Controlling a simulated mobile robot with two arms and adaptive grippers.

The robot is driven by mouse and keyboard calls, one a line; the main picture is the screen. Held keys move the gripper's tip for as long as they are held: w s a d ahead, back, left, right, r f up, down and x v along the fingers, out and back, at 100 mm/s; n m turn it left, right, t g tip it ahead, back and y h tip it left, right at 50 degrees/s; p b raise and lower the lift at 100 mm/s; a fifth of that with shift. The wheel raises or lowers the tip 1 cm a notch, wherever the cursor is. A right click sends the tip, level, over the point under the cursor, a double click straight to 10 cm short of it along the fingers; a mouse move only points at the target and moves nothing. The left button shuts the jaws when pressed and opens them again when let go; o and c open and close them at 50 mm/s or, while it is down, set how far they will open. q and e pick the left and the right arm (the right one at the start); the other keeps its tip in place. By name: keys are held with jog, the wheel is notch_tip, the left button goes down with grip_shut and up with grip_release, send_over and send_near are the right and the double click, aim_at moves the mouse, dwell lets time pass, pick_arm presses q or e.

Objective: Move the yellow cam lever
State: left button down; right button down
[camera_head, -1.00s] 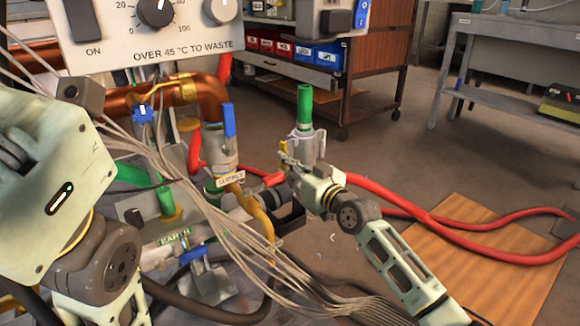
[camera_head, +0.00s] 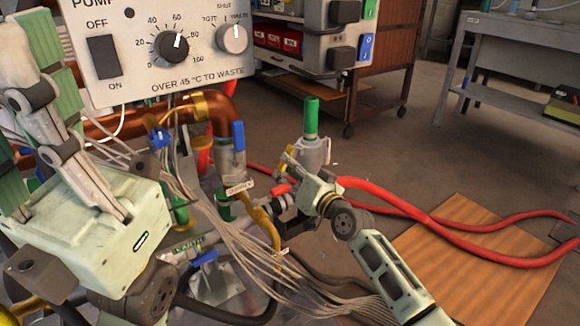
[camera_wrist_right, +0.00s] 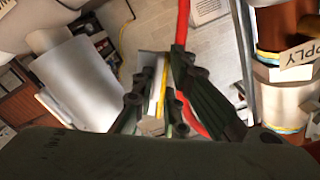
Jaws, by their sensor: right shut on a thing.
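The yellow cam lever (camera_head: 286,156) shows as a small yellow piece at the left side of a grey coupling (camera_head: 313,150), partly hidden by my right gripper. My right gripper (camera_head: 290,166) reaches in from the lower right and is shut on the lever. In the right wrist view, a narrow yellow strip of the lever (camera_wrist_right: 164,88) lies between the two dark fingers of the right gripper (camera_wrist_right: 158,92). My left gripper (camera_head: 60,130) is large and close at the left edge; its fingertips are not clear.
A control panel (camera_head: 120,70) hangs above copper pipes (camera_head: 130,122). A grey cable bundle (camera_head: 240,235) runs below the coupling. A red hose (camera_head: 440,228) crosses the floor and a wooden board (camera_head: 490,265). Blue-handled valves (camera_head: 239,137) stand left of the coupling.

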jog(key=shift+r+m, duration=0.2)
jog(key=shift+m, duration=0.2)
jog(key=c, duration=2)
grip_release()
jog(key=shift+s, duration=0.1)
jog(key=shift+c, duration=0.2)
jog(key=v, duration=1.2)
